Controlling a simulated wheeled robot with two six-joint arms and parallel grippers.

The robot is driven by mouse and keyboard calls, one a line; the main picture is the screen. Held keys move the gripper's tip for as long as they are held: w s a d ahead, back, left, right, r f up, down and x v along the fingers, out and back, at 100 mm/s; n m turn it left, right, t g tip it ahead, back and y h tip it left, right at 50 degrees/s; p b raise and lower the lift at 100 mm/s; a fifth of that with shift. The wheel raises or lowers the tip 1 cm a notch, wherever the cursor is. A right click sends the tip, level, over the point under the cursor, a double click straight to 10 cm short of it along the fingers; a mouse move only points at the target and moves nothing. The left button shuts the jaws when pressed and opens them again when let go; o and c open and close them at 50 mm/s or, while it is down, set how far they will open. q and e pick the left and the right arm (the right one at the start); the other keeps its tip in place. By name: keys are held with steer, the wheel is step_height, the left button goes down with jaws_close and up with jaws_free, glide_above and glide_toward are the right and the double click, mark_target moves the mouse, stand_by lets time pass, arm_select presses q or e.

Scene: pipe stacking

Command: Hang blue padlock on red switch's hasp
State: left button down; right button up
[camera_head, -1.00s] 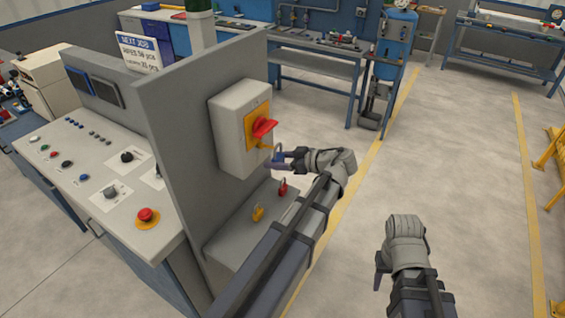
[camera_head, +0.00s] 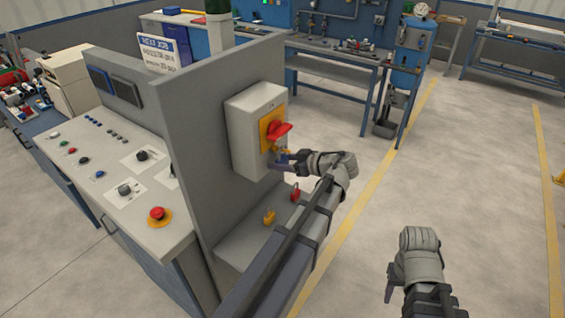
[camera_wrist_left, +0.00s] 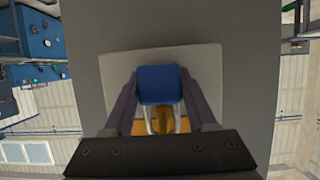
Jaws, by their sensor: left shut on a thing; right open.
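The red switch (camera_head: 279,132) sits on a yellow plate on a grey box (camera_head: 243,135) fixed to the upright panel. Its yellow hasp (camera_head: 285,150) sticks out below the handle. My left gripper (camera_head: 283,162) is shut on the blue padlock (camera_wrist_left: 160,84) just under the handle, close to the box. In the left wrist view the padlock's body is between the fingers. Its shackle (camera_wrist_left: 149,122) points toward the yellow plate, with the hasp (camera_wrist_left: 165,117) showing between the shackle's legs. I cannot tell whether the shackle is through the hasp. My right gripper (camera_head: 391,284) is open and empty over the floor.
A yellow padlock (camera_head: 268,217) and a red padlock (camera_head: 295,193) are at the ledge (camera_head: 238,243) below the box. The control desk (camera_head: 120,185) is left of the panel (camera_head: 190,130). The floor (camera_head: 440,170) on the right is clear.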

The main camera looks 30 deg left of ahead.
arm_select(q)
steer(key=shift+a, duration=0.2)
steer(key=shift+c, duration=1.2)
jaws_free()
steer(key=shift+f, duration=0.1)
steer(key=shift+o, duration=0.6)
steer(key=shift+s, duration=0.1)
steer(key=shift+d, duration=0.1)
steer(key=shift+s+d+r+p, duration=0.1)
steer(key=shift+d+r+p, duration=0.2)
steer(key=p+v, duration=0.1)
steer(key=v, duration=0.1)
steer(key=p+v, duration=0.1)
steer(key=v, duration=0.2)
steer(key=shift+w+d+r, duration=0.1)
steer(key=shift+w+d, duration=0.15)
steer(key=shift+d, duration=0.05)
steer(key=shift+v, duration=0.8)
